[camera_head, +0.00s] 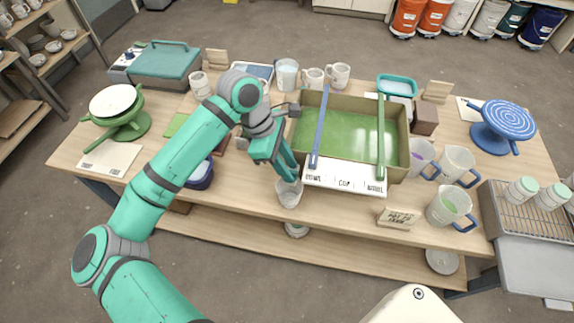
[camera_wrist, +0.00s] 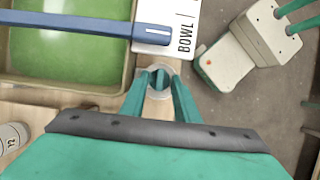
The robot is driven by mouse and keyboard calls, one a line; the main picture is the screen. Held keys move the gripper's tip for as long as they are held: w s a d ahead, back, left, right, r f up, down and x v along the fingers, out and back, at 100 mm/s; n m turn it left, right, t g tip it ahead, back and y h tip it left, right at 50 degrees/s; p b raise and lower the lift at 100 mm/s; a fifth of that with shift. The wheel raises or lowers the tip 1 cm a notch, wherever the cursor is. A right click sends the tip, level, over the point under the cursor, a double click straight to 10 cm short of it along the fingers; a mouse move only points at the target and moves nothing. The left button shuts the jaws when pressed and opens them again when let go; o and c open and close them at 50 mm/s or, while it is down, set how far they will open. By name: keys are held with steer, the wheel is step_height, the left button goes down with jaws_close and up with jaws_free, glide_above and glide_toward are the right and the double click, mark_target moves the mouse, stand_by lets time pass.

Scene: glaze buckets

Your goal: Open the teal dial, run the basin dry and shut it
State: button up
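The basin (camera_head: 402,150) is a tan box holding green liquid; it also fills the upper left of the wrist view (camera_wrist: 122,85). A blue lever (camera_head: 319,127) and a green lever (camera_head: 381,138) lie across its rim. Its white front panel (camera_head: 345,178) carries labels, one reading BOWL. My gripper (camera_head: 287,177) points down by the panel's left end, at the top of a pale cup (camera_head: 289,194). In the wrist view the fingers (camera_wrist: 160,82) stand apart around the cup's round rim, with something teal between them. I cannot tell whether they grip it. I cannot pick out a teal dial for certain.
White mugs (camera_head: 449,206) stand right of the basin, with a small sign (camera_head: 398,218) at the front edge. A blue banding wheel (camera_head: 502,125) and a wire rack (camera_head: 515,212) are further right. A green wheel (camera_head: 125,120) is at left. Mugs stand behind the basin.

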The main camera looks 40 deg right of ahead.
jaws_close()
steer(key=shift+w, duration=0.1)
